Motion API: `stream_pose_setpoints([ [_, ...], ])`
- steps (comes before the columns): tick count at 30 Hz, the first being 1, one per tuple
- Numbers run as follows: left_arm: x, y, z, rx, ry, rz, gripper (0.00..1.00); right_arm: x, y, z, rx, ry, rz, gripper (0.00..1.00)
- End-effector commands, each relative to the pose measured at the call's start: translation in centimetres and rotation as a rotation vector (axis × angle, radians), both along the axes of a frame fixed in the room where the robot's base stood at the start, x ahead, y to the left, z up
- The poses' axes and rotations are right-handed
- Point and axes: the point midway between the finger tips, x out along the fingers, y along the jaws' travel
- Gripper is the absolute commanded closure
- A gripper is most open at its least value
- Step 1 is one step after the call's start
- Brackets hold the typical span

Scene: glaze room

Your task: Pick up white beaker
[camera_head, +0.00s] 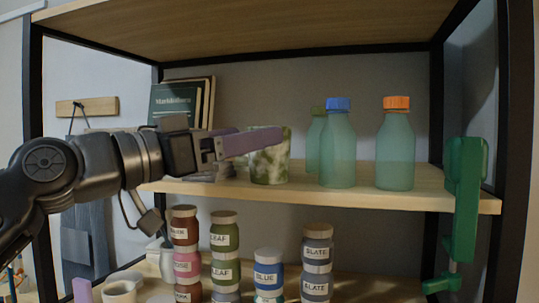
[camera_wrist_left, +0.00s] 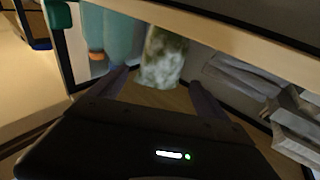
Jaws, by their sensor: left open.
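A beaker mottled white and green (camera_head: 268,162) stands upright on the upper wooden shelf in the head view; no plain white beaker shows on that shelf. My left gripper (camera_head: 270,141) reaches in from the left at the height of the beaker's upper part, and a purple finger overlaps its rim. In the left wrist view the beaker (camera_wrist_left: 164,57) lies between and beyond the tips of the two open fingers (camera_wrist_left: 158,78). I cannot tell whether a finger touches it.
Teal bottles with blue (camera_head: 338,150) and orange (camera_head: 395,150) caps stand right of the beaker, another behind. Books (camera_head: 178,103) stand behind my arm. Stacked labelled jars (camera_head: 225,245) and a cream cup (camera_head: 118,292) are below. A green clamp-like object (camera_head: 464,200) is at the right edge.

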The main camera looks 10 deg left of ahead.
Motion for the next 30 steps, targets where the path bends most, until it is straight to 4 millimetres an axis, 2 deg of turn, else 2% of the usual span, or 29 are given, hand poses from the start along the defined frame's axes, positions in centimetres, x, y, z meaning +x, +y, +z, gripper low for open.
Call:
stream_pose_setpoints([
  [7, 0.6, -0.6, 0.3, 0.002, 0.001, -0.002, 0.13, 0.0, 0.0, 0.7, -0.001, 0.001, -0.001, 0.64],
  [12, 2.5, -2.2, 0.8, 0.003, 0.001, -0.004, 0.13, -0.1, -0.2, 2.4, -0.005, 0.009, -0.001, 0.64],
  [18, 4.1, -3.2, 0.7, 0.002, 0.0, -0.001, 0.13, -0.1, -0.4, 3.0, -0.008, 0.013, -0.001, 0.64],
  [30, 4.1, -3.1, 0.5, 0.001, 0.0, 0.0, 0.13, -0.1, -0.4, 2.8, -0.008, 0.014, -0.002, 0.64],
])
